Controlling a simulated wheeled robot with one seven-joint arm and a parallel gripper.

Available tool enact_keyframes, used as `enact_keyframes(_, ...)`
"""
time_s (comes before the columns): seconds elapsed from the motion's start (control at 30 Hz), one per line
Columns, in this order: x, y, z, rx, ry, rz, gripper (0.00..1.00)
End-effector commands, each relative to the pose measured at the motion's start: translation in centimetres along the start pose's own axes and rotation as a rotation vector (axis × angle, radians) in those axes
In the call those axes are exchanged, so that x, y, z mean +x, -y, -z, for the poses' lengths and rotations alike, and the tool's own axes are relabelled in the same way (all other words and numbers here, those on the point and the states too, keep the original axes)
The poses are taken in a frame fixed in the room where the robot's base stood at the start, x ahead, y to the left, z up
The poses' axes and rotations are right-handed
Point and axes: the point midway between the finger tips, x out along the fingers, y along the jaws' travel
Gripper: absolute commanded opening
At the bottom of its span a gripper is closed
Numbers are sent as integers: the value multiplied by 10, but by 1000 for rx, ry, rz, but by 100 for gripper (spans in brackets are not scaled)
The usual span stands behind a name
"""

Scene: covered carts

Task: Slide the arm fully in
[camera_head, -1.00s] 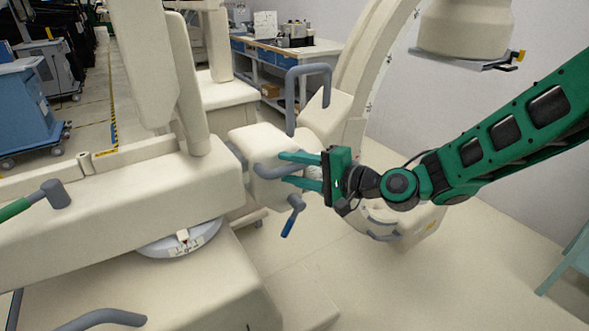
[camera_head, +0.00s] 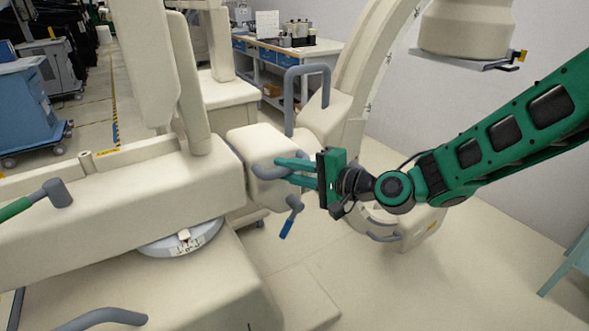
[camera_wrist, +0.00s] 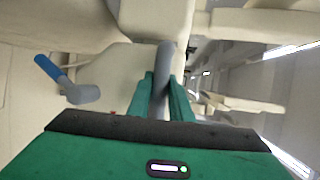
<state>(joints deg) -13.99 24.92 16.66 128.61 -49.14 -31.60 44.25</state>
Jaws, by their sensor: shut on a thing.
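The sliding arm's cream end block (camera_head: 255,143) sits at the right end of the long cream housing (camera_head: 120,205). No gap between them shows clearly from here. A grey bar handle (camera_head: 263,173) is on the block's near face. My gripper (camera_head: 283,171) is shut on this handle from the right. In the wrist view the handle (camera_wrist: 165,60) runs between the two green fingers of my gripper (camera_wrist: 163,92). The C-shaped arch (camera_head: 362,85) rises behind the block.
A blue-tipped lever (camera_head: 290,218) hangs just below my gripper. A taller grey handle (camera_head: 307,72) stands behind. A green-gripped lever (camera_head: 35,202) and a round dial (camera_head: 180,240) are on the left. The floor at lower right is clear.

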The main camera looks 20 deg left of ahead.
Motion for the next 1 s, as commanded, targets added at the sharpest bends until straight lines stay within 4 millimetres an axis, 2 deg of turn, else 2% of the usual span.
enact_keyframes(0.03, 1, -3, -10, 6, 20, -8, 0)
enact_keyframes(0.07, 1, -4, -10, 6, 20, -8, 23)
enact_keyframes(0.1, 1, -4, -10, 6, 19, -8, 33)
enact_keyframes(0.13, 1, -3, -9, 6, 17, -8, 37)
enact_keyframes(0.57, -4, -2, -3, 3, 6, -4, 37)
enact_keyframes(1.0, -46, -2, -2, 4, 5, -4, 37)
